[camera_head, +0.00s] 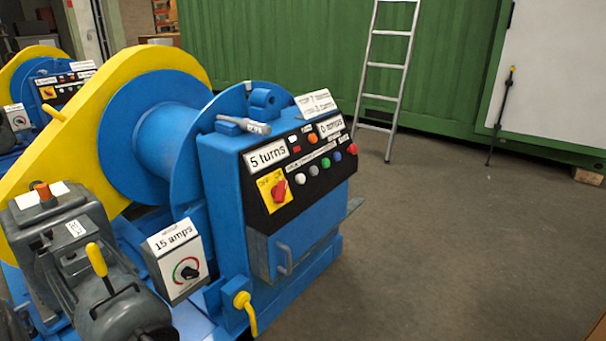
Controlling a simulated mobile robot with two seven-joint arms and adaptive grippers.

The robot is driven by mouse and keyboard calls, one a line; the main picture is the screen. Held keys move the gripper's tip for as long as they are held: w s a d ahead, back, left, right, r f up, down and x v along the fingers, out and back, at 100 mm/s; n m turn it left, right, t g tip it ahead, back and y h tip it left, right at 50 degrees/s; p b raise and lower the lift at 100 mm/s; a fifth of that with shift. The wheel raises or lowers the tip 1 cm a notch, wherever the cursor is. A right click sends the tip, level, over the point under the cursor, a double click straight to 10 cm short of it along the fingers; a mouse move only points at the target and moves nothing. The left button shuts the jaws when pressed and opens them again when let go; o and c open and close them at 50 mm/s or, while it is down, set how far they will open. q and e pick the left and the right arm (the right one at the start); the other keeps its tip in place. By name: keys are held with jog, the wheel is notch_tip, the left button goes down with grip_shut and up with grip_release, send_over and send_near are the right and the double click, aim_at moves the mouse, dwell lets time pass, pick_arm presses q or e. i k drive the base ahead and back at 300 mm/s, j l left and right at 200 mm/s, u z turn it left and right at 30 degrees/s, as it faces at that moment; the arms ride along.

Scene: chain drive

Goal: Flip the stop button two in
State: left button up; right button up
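A blue winch machine stands left of centre, with a black control panel (318,196) on its sloped front. A row of round buttons crosses the panel: a white button (299,181), a second white one, a green button (325,163), a blue button (337,156) and a red button (352,149) at the right end. The small labels above them are too small to read, so I cannot tell which is marked stop. A red rotary switch (279,190) sits on a yellow plate at the panel's left. Neither of my grippers is in view.
A "15 amps" dial box (177,258) and a grey motor unit (105,290) stand at the lower left. A second similar machine (50,85) is behind. A ladder (387,80) leans on the green container (270,45). The floor (450,240) right of the machine is clear.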

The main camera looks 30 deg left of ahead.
aim_at(354, 149)
jog(key=i+j+z, duration=0.45)
jog(key=i+j, duration=0.4)
jog(key=j+z, duration=0.15)
jog(key=j, duration=0.4)
